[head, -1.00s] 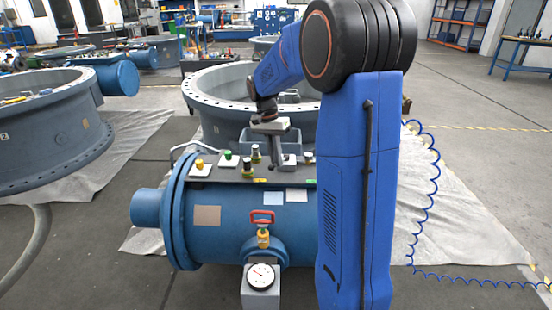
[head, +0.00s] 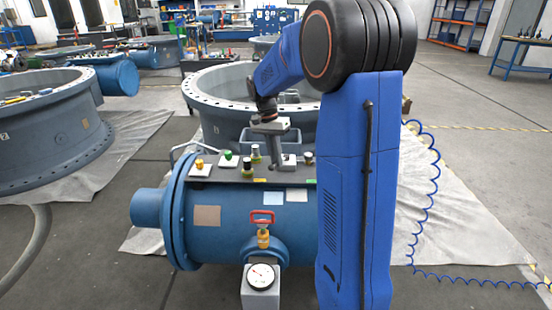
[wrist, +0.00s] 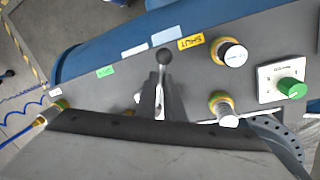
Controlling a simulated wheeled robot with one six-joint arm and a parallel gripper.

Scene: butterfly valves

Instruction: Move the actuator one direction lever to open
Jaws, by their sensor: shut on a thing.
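The direction lever (wrist: 164,57) shows in the wrist view as a thin shaft with a dark ball knob. It stands on the grey top plate of the blue actuator (head: 240,215). My gripper (wrist: 160,85) is shut on the lever's shaft, a finger on each side, with the knob beyond the fingertips. In the head view my gripper (head: 275,160) points down over the plate. The knob appears close to the yellow SHUT label (wrist: 190,42). A green label (wrist: 105,71), too small to read, lies farther left. The lever's base is hidden.
Yellow-collared knobs (wrist: 232,54) and a green knob (wrist: 292,88) stand beside the lever. A large flanged ring (head: 215,95) stands behind.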

